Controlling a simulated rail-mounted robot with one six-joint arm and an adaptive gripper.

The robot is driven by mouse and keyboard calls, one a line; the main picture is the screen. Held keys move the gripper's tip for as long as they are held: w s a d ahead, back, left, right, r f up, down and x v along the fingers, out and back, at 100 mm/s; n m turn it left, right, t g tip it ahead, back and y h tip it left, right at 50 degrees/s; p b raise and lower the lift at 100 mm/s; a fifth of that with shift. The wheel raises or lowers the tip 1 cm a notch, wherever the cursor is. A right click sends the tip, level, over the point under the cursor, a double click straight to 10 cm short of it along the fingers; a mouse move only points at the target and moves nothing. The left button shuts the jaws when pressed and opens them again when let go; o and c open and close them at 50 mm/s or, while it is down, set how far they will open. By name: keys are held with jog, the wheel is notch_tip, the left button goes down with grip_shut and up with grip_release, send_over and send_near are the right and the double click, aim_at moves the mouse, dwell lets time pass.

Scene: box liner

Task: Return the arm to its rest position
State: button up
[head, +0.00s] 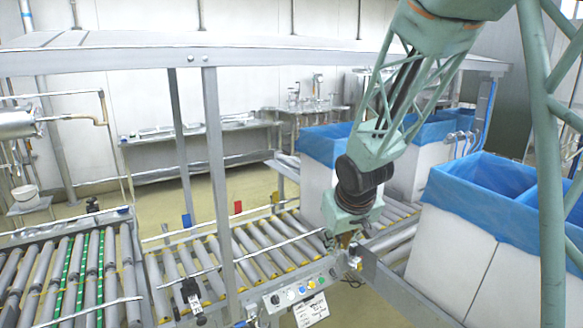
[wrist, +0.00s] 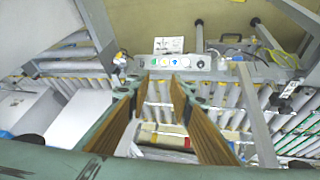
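My arm comes down from the upper right in the head view. My gripper (head: 346,240) points downward beside the roller conveyor, close to the control panel, and is small and partly dark there. In the wrist view my gripper (wrist: 163,80) shows two fingers with brown inner pads and a clear gap between them. Nothing is held in the gap. Conveyor rollers and the control panel show beyond the fingers.
White boxes with blue liners (head: 497,180) stand on the right and behind my arm. The control panel (head: 300,292) with buttons is at the conveyor's front edge. A metal frame post (head: 217,180) rises left of my gripper. Rollers (head: 245,250) left of it are bare.

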jog(key=s+d+r+m+h, duration=0.1)
jog(key=s+d+r, duration=0.3)
jog(key=s+r, duration=0.45)
jog(key=s+d+r+m, duration=0.1)
jog(key=s+d+r, duration=0.4)
jog(key=s, duration=0.7)
jog(key=s+r+m+g, duration=0.1)
jog(key=s+r, duration=0.1)
jog(key=s, duration=1)
jog(key=s+a+r, duration=0.1)
jog(key=s+r, duration=0.1)
jog(key=s, duration=1.1)
jog(key=shift+s+a+m+g+y, duration=0.2)
jog(key=shift+m+g+y, duration=0.2)
